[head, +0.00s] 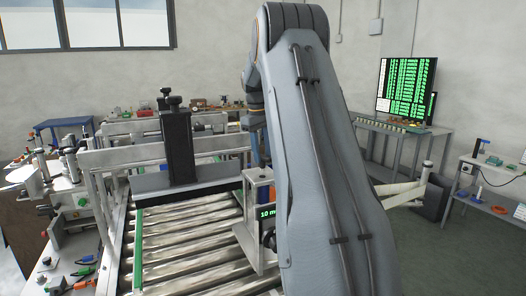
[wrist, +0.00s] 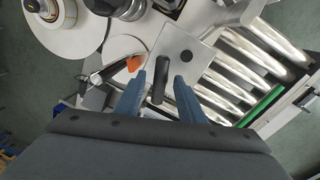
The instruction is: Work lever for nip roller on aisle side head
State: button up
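My gripper (wrist: 160,78) is open in the wrist view, its two blue-grey fingers apart. A dark upright handle (wrist: 158,88), likely the nip roller lever, stands between the fingers with a visible gap on each side. It sits at the edge of a light grey plate (wrist: 183,47) that carries a round black knob. A small orange part (wrist: 134,63) lies left of the left fingertip. In the head view my arm covers the gripper and the lever.
A roller conveyor (head: 190,240) runs left of my arm, with a black upright post (head: 178,145) over it. A small green-lettered display (head: 265,212) is beside my arm. Disc-shaped reels (wrist: 68,30) are at the wrist view's upper left. A bench with a screen (head: 405,88) stands back right.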

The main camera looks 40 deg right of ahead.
grip_shut()
